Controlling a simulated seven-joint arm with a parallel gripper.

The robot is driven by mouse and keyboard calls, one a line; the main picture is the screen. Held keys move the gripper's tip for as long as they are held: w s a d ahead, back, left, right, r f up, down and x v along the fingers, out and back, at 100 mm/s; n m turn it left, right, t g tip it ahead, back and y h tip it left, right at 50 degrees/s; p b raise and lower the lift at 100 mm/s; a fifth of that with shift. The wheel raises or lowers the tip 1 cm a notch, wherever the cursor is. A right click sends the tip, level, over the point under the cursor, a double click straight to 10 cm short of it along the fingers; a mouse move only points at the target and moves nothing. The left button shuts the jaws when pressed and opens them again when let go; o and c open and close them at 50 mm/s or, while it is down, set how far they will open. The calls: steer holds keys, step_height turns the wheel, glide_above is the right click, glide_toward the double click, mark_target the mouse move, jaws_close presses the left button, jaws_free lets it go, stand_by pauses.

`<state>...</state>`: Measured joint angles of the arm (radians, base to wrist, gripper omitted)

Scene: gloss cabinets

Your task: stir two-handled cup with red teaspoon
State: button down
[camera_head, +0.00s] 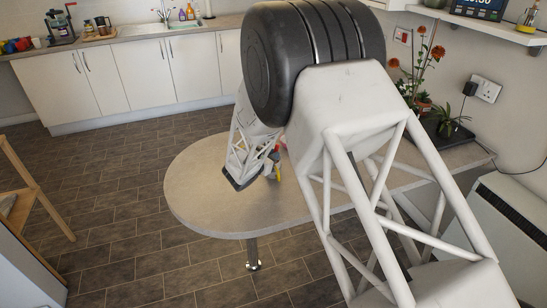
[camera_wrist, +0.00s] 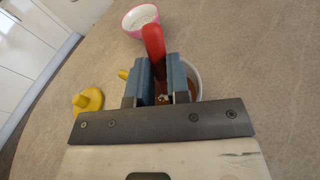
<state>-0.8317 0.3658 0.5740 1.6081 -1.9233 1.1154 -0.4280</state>
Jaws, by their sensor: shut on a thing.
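In the wrist view my gripper (camera_wrist: 161,85) is shut on the red teaspoon (camera_wrist: 153,42), whose red handle sticks up between the two blue fingers. A pale-rimmed cup (camera_wrist: 197,78) with brown inside shows behind and to the right of the fingers. A small yellow part (camera_wrist: 123,74) beside the fingers may be one of its handles. The fingers hide much of the cup, and I cannot tell whether the spoon's lower end is inside it. In the head view my gripper (camera_head: 272,168) is over the round-ended table, mostly hidden by my arm.
A pink bowl (camera_wrist: 140,18), white inside, stands beyond the cup. A yellow knobbed object (camera_wrist: 88,101) lies left of the fingers. The table's (camera_head: 205,195) left end looks clear. Potted plants (camera_head: 447,122) stand at its far right, by the wall.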

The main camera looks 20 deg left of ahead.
steer(key=shift+s+d, duration=0.1)
steer(key=shift+d, duration=0.3)
steer(key=shift+w+d, duration=0.3)
steer(key=shift+w, duration=0.1)
steer(key=shift+w+a, duration=0.1)
steer(key=shift+w, duration=0.2)
steer(key=shift+a, duration=0.1)
stand_by(0.3)
